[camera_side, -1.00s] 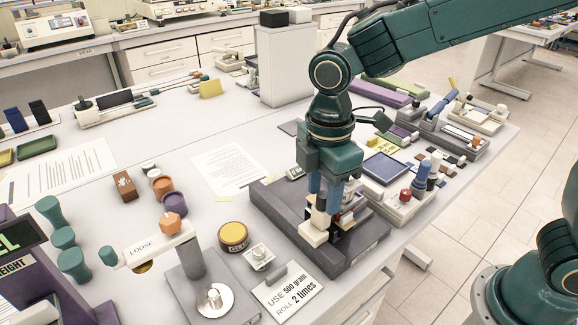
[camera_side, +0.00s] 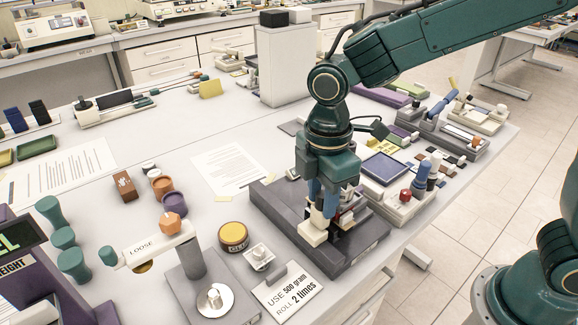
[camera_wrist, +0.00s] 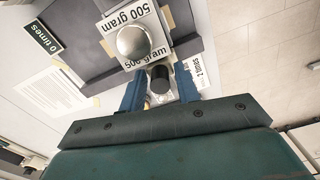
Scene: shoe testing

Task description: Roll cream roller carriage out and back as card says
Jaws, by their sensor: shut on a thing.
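The cream roller carriage (camera_side: 313,233) sits low on the dark grey bed (camera_side: 268,205) in the side view, partly hidden by my fingers. My gripper (camera_side: 322,208) is down at it with blue fingers shut. In the wrist view my gripper (camera_wrist: 159,92) is closed around a dark round knob (camera_wrist: 160,76). Beside the knob is a silver domed weight (camera_wrist: 134,40) with 500 gram labels. The card (camera_side: 288,288) reads USE 500 gram, ROLL 2 times. A dark sign (camera_wrist: 43,38) beside the bed reads 0 times.
A yellow-topped tin (camera_side: 233,236) and a small white block (camera_side: 258,257) stand left of the bed. A grey stand with a LOOSE arm (camera_side: 157,240) is farther left. A tray with a blue-handled tool (camera_side: 422,174) is close on the right.

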